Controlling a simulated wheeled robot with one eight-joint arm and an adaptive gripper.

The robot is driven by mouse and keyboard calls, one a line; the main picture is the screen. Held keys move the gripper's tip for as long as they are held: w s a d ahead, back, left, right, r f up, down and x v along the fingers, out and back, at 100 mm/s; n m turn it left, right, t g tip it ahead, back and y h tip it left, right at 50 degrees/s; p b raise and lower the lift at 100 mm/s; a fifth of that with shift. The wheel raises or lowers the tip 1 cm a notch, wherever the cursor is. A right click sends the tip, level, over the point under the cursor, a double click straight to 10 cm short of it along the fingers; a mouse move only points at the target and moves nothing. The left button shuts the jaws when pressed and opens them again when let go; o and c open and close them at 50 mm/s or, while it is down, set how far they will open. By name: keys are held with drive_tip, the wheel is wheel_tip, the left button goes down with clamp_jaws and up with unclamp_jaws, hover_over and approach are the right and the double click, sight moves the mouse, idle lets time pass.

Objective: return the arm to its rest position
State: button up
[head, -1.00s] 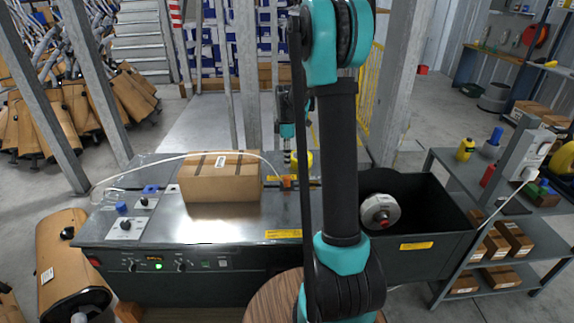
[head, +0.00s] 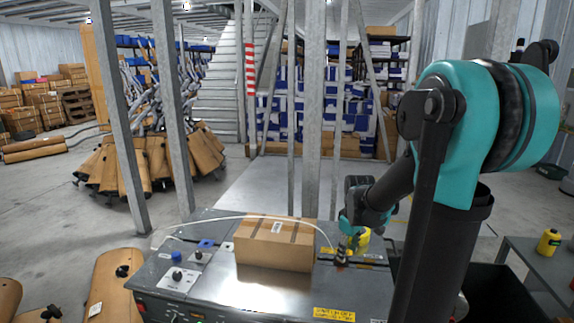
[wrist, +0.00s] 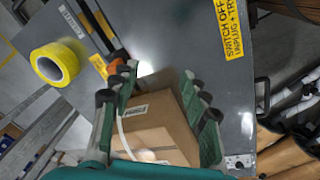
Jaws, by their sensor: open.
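My arm (head: 455,200) rises at the right of the head view, and its far links reach down to the left. My gripper (head: 345,247) hangs over the right part of the workbench, right of the cardboard box. In the wrist view my gripper (wrist: 160,75) is open, with its two green-and-black fingers apart. The cardboard box (head: 274,243) rests on the bench and shows between and beyond the fingers in the wrist view (wrist: 155,125). I cannot tell the exact gap between fingers and box.
The grey workbench (head: 225,285) carries control knobs and a pale hose. A yellow tape roll (wrist: 55,65) lies near the gripper. Metal posts (head: 168,110) stand behind the bench. A side table (head: 535,262) with a yellow bottle (head: 548,241) is at the right.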

drive_tip(key=s+f+m+t, duration=0.1)
drive_tip(key=s+m, duration=0.3)
drive_tip(key=s, duration=0.4)
drive_tip(key=s+a+f+m+t, duration=0.1)
drive_tip(key=s+f+m, duration=0.2)
drive_tip(key=s, duration=0.5)
drive_tip(key=shift+s+a+f+m, duration=0.2)
drive_tip(key=shift+f+m, duration=0.05)
drive_tip(key=shift+m, duration=0.45)
